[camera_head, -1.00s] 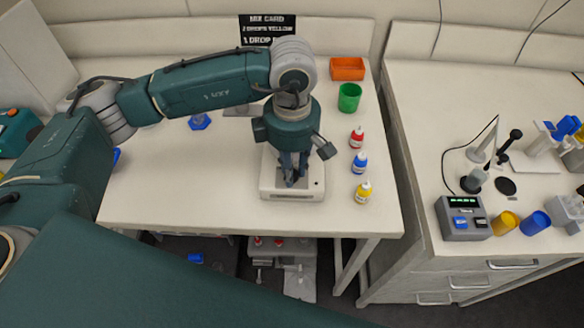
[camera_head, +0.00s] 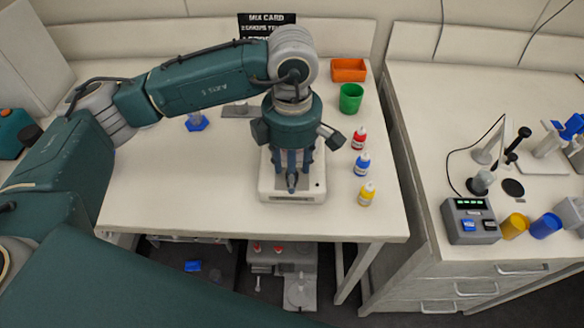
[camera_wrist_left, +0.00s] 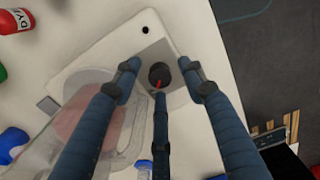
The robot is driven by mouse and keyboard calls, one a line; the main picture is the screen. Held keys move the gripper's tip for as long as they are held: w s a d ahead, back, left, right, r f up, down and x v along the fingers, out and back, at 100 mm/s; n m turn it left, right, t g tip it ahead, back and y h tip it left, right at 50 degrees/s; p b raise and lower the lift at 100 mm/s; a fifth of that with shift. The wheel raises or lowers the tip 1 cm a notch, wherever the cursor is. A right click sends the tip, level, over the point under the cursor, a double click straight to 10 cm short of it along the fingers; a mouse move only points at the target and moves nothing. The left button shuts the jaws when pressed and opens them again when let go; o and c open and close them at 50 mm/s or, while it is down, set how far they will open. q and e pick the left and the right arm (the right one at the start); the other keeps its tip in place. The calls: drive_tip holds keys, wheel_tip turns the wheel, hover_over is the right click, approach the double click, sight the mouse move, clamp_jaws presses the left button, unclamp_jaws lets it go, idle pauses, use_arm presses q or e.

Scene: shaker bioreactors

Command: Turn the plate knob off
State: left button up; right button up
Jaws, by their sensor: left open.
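The plate (camera_head: 312,194) is a white box-shaped device near the table's front edge. In the left wrist view its black round knob (camera_wrist_left: 160,75) with a red mark sits on a grey panel of the plate (camera_wrist_left: 101,68). My left gripper (camera_head: 291,182) points down over the plate's front. In the left wrist view its three fingers (camera_wrist_left: 159,78) are open and spread around the knob; I cannot tell whether they touch it. A clear vessel with pinkish contents (camera_wrist_left: 82,122) stands beside the knob, partly behind a finger. The gripper hides the knob in the head view. My right gripper is not in view.
Red (camera_head: 359,139), blue (camera_head: 361,163) and yellow (camera_head: 366,194) dropper bottles stand right of the plate. A green cup (camera_head: 350,98) and an orange bin (camera_head: 348,70) are behind them. A second bench (camera_head: 440,130) with equipment stands at right.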

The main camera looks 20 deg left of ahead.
use_arm(q)
wheel_tip(320, 180, up, 12)
idle(0.5)
drive_tip(key=shift+r, duration=0.1)
